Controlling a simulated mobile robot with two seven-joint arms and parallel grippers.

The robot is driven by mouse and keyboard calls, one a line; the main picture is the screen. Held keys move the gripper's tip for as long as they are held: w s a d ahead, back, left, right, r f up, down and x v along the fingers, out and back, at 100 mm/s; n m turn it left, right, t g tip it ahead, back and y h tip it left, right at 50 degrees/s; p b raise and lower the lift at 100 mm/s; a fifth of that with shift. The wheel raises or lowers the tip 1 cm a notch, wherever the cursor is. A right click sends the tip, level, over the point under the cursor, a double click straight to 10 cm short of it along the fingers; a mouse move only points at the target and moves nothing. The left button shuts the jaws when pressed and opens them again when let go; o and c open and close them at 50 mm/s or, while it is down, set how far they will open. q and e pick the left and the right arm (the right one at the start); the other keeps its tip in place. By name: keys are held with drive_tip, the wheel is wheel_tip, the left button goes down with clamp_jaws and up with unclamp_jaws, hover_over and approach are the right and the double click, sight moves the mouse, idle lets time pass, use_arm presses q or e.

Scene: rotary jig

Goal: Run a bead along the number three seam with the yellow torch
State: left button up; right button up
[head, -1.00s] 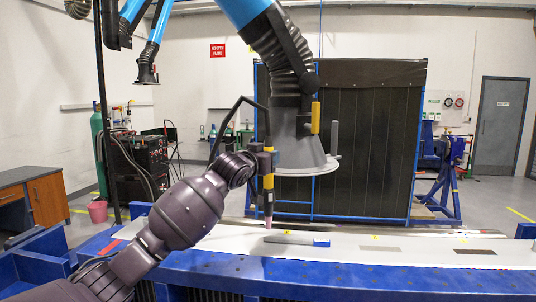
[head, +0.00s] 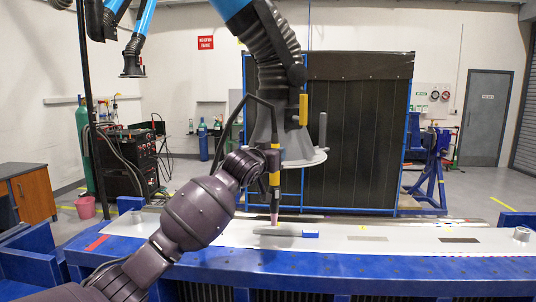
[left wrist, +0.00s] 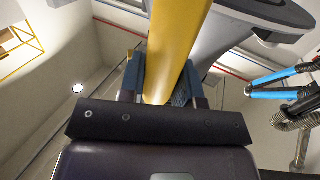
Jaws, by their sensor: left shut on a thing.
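My left gripper (head: 272,160) is shut on the yellow torch (head: 275,180), which hangs nearly upright with its pinkish nozzle down. The nozzle tip is just above or at the white plate (head: 215,234), behind a grey bar with a blue end (head: 290,233); I cannot tell whether it touches. In the left wrist view the yellow torch body (left wrist: 175,50) sits between the fingers of my left gripper (left wrist: 170,85). Small yellow tags (head: 362,227) mark the plate, but their numbers are too small to read. My right gripper is not in view.
A grey extraction hood (head: 300,158) hangs close behind and right of the torch. The blue bench (head: 330,268) carries the plate. A dark patch (head: 459,240) and a grey ring (head: 521,233) are to the right. A dark screen (head: 360,130) stands behind.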

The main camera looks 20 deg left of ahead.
sight(274, 185)
use_arm(q)
drive_tip(key=shift+w+d+f, duration=0.25)
drive_tip(key=shift+d+f, duration=0.05)
drive_tip(key=shift+d, duration=0.6)
drive_tip(key=shift+w+d+f, duration=0.25)
drive_tip(key=shift+d+f, duration=0.1)
drive_tip(key=shift+d, duration=0.5)
drive_tip(key=shift+w+d+f, duration=0.25)
drive_tip(key=shift+d+f, duration=0.05)
drive_tip(key=shift+d, duration=0.6)
drive_tip(key=shift+f, duration=0.65)
idle(1.3)
drive_tip(key=shift+r, duration=0.1)
idle(0.6)
drive_tip(key=shift+s+a+p, duration=0.15)
drive_tip(key=shift+s+a, duration=0.05)
drive_tip(key=shift+a, duration=0.45)
drive_tip(key=shift+s+a+p, duration=0.15)
drive_tip(key=shift+s+a, duration=0.05)
drive_tip(key=shift+a, duration=0.45)
idle(1.4)
